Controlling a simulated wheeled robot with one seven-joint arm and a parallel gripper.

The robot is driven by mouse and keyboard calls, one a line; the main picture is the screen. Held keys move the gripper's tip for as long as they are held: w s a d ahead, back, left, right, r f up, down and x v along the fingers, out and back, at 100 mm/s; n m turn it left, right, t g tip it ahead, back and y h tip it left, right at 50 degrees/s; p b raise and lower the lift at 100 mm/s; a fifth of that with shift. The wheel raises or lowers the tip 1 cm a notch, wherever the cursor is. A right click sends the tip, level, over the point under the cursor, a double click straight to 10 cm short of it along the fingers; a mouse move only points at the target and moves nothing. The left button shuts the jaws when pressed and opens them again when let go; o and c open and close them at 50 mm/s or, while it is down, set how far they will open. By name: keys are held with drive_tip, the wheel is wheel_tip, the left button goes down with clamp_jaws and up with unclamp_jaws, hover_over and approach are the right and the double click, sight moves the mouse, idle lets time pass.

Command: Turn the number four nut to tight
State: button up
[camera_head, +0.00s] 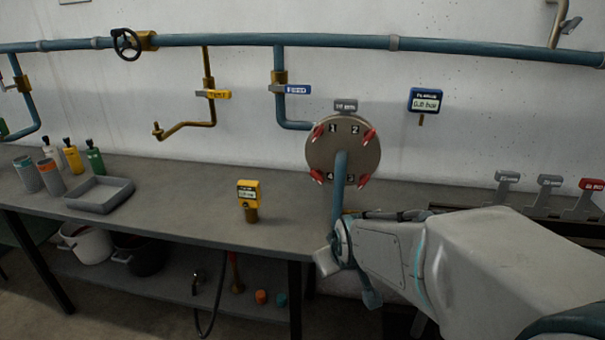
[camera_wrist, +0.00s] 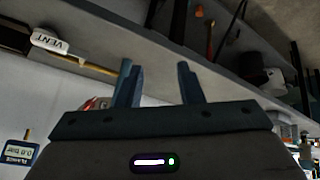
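A round grey-brown flange plate (camera_head: 374,152) hangs on the wall in the head view, with red nuts at its rim and the digits 1 and 2 on its upper half. The lower digits are partly hidden by a teal pipe (camera_head: 340,185); the lower left one looks like 4, beside the lower left red nut (camera_head: 317,176). How tight it is cannot be told. My gripper (camera_wrist: 158,68) is open in the wrist view, its two dark fingers apart with nothing between them. Red parts (camera_wrist: 95,103) show beyond its left finger.
A white VENT tag (camera_wrist: 52,41) is near my gripper at upper left. A blue flange gauge (camera_head: 427,100) hangs right of the plate. A yellow handheld meter (camera_head: 248,196) stands on the bench (camera_head: 190,200).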

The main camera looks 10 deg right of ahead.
drive_tip(key=w+a+f+n+t+y+b, duration=0.1)
drive_tip(key=w+f+n+t+b, duration=0.15)
drive_tip(key=w, duration=0.55)
drive_tip(key=w+a+f+n+t+y+b, duration=0.1)
drive_tip(key=w+f+n+t, duration=0.25)
drive_tip(key=w, duration=0.35)
drive_tip(key=t+h+b, duration=0.2)
drive_tip(key=t+b, duration=0.2)
drive_tip(key=t, duration=0.4)
approach(316, 180)
drive_tip(key=p+x, duration=0.2)
drive_tip(key=x, duration=0.7)
drive_tip(key=shift+w+r, duration=0.25)
drive_tip(key=shift+w, duration=0.1)
clamp_jaws()
